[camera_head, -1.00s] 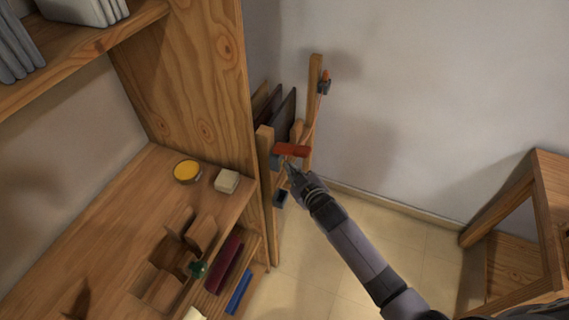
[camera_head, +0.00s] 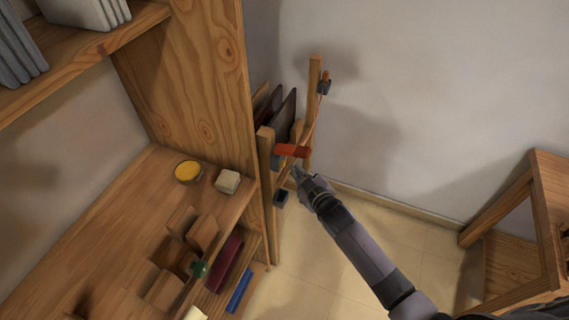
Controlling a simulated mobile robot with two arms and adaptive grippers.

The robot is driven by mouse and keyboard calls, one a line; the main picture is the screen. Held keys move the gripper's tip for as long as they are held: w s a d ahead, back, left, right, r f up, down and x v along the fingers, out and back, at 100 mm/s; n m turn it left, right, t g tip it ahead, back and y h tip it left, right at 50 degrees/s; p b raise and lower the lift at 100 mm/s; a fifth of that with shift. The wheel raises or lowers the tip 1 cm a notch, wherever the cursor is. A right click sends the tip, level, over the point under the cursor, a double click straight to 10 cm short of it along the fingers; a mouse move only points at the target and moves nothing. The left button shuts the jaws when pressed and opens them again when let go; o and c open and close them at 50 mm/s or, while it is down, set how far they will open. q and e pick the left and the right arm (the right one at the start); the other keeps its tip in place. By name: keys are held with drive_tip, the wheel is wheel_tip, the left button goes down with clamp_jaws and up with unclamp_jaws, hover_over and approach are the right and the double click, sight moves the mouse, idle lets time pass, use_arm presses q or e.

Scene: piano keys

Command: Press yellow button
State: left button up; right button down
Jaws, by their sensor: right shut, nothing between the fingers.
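A round yellow button (camera_head: 188,172) with a darker rim sits on the wooden desk surface, left of the tall wooden panel. My right gripper (camera_head: 297,172) is shut and empty, in front of the wooden rack and just below a red-orange bar (camera_head: 293,151). It is well to the right of the yellow button, with the panel's edge and rack post between them. Its fingertips are small, and I cannot tell whether they touch the rack. My left gripper is not in view.
A pale block (camera_head: 228,181) sits beside the button. A green knob (camera_head: 199,268), a dark red bar (camera_head: 224,263) and a blue bar (camera_head: 239,290) are nearer. A wooden frame (camera_head: 510,235) stands at the right. Floor (camera_head: 335,270) below my right arm is clear.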

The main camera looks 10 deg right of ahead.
drive_tip(key=s+d+p, duration=0.1)
drive_tip(key=d, duration=0.1)
drive_tip(key=s+d+p, duration=0.1)
drive_tip(key=d, duration=0.1)
drive_tip(key=shift+s, duration=0.4)
idle(0.5)
